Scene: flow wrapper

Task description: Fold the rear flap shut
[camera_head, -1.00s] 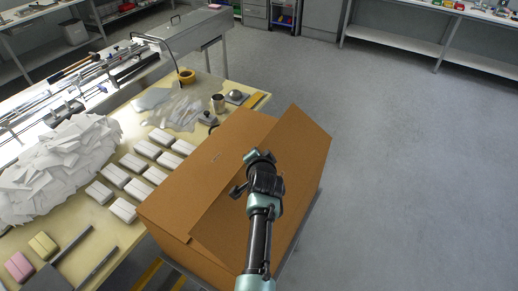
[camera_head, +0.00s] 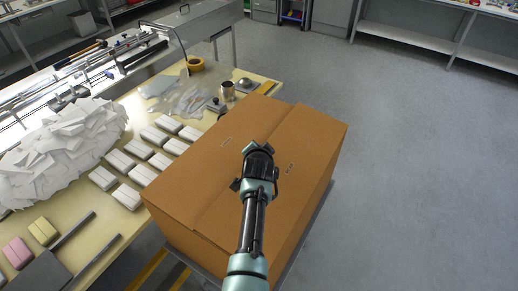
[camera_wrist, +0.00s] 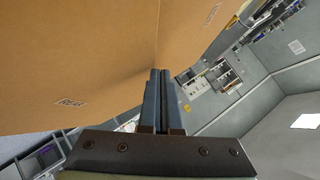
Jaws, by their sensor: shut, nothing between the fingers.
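The brown cardboard box (camera_head: 300,225) stands in the middle of the head view. Its right-hand flap (camera_head: 318,138) lies about flat across the top, along the edge of the left-hand flap (camera_head: 200,165). In the wrist view the flap with the small "REAR" label (camera_wrist: 70,103) fills the left side, close to the fingers. A second labelled panel (camera_wrist: 190,30) meets it along a seam. My gripper (camera_head: 258,148) is over the right-hand flap near the seam. Its two fingers (camera_wrist: 160,100) are shut with nothing between them. Whether they touch the flap is hard to tell.
Open grey floor (camera_head: 420,180) lies to the right.

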